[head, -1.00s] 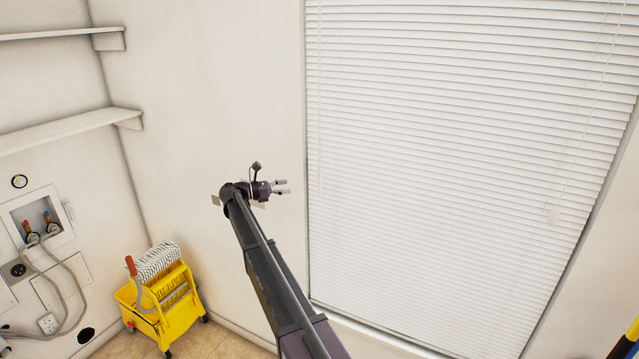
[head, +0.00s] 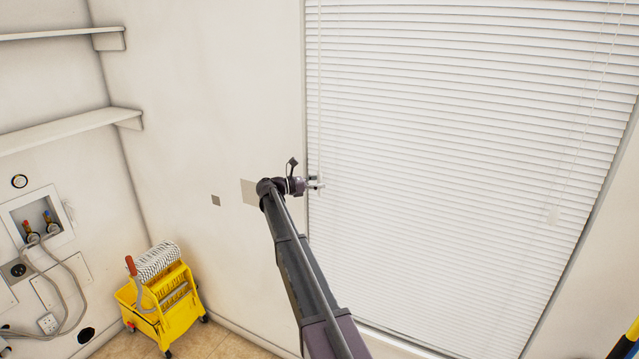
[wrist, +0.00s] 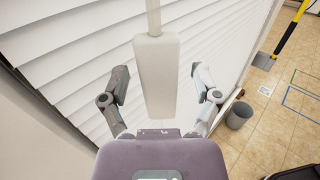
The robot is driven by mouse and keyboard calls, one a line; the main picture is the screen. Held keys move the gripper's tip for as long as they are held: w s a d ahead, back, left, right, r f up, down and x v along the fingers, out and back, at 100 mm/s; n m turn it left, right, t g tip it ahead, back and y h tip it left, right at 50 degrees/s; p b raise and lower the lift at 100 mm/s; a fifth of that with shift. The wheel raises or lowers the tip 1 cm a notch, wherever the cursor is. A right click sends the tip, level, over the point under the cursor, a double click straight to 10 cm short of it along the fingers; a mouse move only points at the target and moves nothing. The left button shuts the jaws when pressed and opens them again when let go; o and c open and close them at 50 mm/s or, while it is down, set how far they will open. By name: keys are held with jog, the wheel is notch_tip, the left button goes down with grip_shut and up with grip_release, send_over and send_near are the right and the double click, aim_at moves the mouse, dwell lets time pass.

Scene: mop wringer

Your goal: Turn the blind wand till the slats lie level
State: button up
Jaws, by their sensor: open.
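The white blind (head: 460,160) fills the right side of the head view. Its slats (wrist: 70,55) look tilted steeply and overlap, nearly closed. The thin white wand (head: 320,110) hangs at the blind's left edge. In the wrist view its thick pale lower end (wrist: 155,75) hangs upright between my fingers, with space on both sides. My gripper (head: 317,182) is at the wand's lower end, beside the blind's left edge. It is open in the wrist view (wrist: 158,72), one finger on each side of the wand. In the head view the gripper partly hides the wand's end.
A pull cord with a tassel (head: 553,214) hangs at the blind's right. A yellow mop bucket (head: 175,312) stands on the floor at lower left, below wall shelves (head: 70,130).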

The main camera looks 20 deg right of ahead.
jog(key=shift+d, duration=0.1)
grip_shut()
dwell(0.3)
jog(key=shift+s+n+t, duration=0.15)
jog(key=shift+n+t, duration=0.25)
jog(key=shift+t, duration=0.2)
jog(key=shift+n+t, duration=0.3)
jog(key=shift+t, duration=0.2)
jog(key=n+t, duration=0.2)
jog(key=t, duration=0.2)
jog(key=shift+s+n, duration=0.15)
jog(key=shift+n, duration=0.15)
jog(key=shift+n+t+y, duration=0.8)
jog(key=shift+n+t, duration=0.35)
jog(key=shift+t, duration=0.5)
jog(key=shift+n+t+y, duration=0.8)
jog(key=shift+n+t, duration=0.35)
jog(key=shift+t, duration=0.5)
jog(key=shift+w, duration=0.25)
